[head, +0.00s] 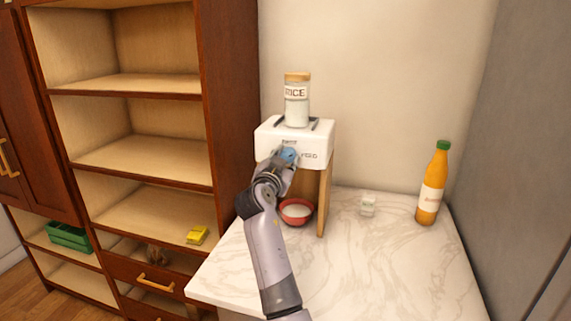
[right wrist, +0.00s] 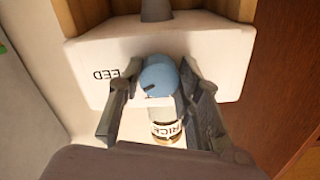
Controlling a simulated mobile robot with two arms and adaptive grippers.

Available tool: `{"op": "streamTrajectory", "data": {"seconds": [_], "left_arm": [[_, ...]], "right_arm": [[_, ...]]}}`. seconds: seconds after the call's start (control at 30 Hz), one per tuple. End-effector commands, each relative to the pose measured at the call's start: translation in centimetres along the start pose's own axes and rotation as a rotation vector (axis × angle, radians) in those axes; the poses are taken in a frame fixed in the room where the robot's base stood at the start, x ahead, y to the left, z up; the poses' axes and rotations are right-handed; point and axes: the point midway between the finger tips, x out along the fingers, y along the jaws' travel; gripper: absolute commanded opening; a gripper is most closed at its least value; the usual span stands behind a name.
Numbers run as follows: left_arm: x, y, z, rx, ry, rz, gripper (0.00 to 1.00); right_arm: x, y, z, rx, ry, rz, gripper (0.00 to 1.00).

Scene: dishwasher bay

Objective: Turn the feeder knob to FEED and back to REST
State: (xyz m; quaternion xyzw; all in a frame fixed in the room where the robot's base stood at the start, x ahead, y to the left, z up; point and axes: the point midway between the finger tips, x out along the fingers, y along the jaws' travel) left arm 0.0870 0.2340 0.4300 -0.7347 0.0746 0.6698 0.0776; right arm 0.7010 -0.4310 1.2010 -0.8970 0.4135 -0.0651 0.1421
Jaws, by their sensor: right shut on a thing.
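The white feeder box (head: 322,136) sits on a wooden stand on the marble counter, with a jar labelled RICE (head: 297,105) upright on top. A blue knob (head: 290,154) is on its front, with the FEED lettering to its right. My right gripper (head: 285,160) is at the knob. In the right wrist view, its fingers (right wrist: 163,75) are on both sides of the blue knob (right wrist: 158,77), shut on it. This view is turned over, with FEED on the left. A dark mark shows on the knob; its exact setting is unclear. My left gripper is out of view.
A red bowl (head: 308,218) with pale contents is under the feeder. Wooden shelves (head: 140,155) are at left, holding a yellow item (head: 197,235) and green crate (head: 68,235). The front counter is clear.

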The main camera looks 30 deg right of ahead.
Motion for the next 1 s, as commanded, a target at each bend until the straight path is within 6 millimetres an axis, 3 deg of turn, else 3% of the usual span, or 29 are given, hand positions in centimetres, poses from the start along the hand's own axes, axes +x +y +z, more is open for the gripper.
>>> {"op": "streamTrajectory", "data": {"seconds": [0.37,1.0], "left_arm": [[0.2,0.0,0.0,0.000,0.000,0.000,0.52],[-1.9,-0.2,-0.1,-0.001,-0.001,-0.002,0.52]], "right_arm": [[0.0,0.1,-0.1,-0.360,0.001,0.001,0.04],[0.0,0.1,-0.4,-0.924,0.002,0.000,0.04]]}}
